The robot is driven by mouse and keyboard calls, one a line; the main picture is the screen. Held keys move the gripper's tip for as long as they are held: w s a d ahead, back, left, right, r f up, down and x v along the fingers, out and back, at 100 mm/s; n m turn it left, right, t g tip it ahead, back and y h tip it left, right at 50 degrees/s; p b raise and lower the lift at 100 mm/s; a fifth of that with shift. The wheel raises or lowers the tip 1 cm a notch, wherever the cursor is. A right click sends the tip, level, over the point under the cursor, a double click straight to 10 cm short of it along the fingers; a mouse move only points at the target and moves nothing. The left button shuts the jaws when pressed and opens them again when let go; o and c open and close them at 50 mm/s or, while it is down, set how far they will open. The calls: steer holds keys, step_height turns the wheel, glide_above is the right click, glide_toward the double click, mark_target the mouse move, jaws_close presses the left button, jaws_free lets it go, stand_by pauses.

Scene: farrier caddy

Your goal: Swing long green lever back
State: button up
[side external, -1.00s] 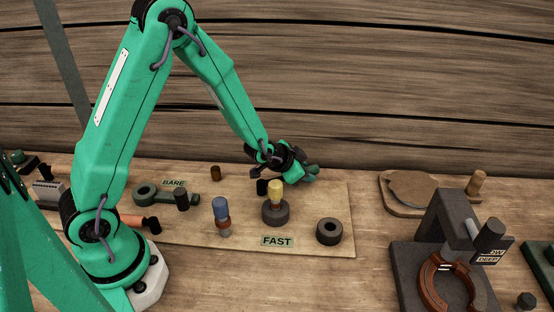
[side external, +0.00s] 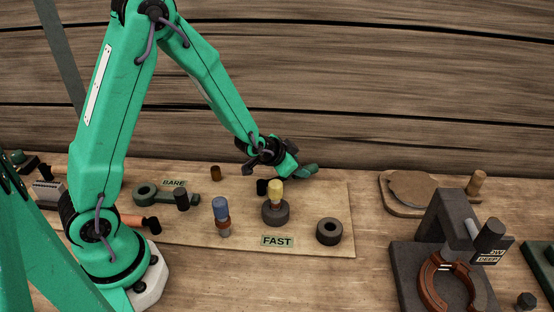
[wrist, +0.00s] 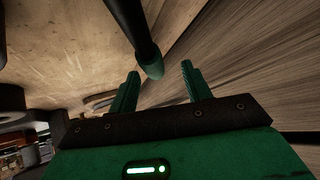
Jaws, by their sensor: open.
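A long dark green rod (wrist: 132,25), which looks like the lever, enters the wrist view from the top. Its rounded end shows just ahead of the gap between my fingers; I cannot tell if it touches them. My gripper (wrist: 160,70) is open, with a finger on either side of the gap. In the side view my gripper (side external: 306,171) is low over the back right of the board. I cannot make out the rod separately there. A shorter dark green part with a ring end (side external: 147,191) lies near the BARE label.
The pale board (side external: 330,205) carries a yellow-topped peg (side external: 275,190), a blue-topped peg (side external: 221,208), a dark ring (side external: 329,231) and black pegs. A dark bracket with a copper ring (side external: 445,215) stands at right. The plank wall (side external: 400,80) rises behind.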

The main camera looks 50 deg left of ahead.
steer(key=s+r+n+g, duration=0.2)
steer(key=s+r, duration=1.6)
steer(key=s, duration=0.3)
steer(key=shift+r+n+g, duration=0.3)
steer(key=shift+r+g, duration=0.1)
stand_by(0.8)
steer(key=shift+a, duration=0.1)
steer(key=shift+w, duration=0.1)
steer(key=w+d+f+m, duration=0.1)
steer(key=w+f, duration=0.5)
steer(key=w, duration=0.4)
steer(key=w+d+f+m+g, duration=0.1)
steer(key=w+f+m, duration=0.1)
steer(key=w+f, duration=0.5)
steer(key=w, duration=0.3)
steer(key=shift+f, duration=0.15)
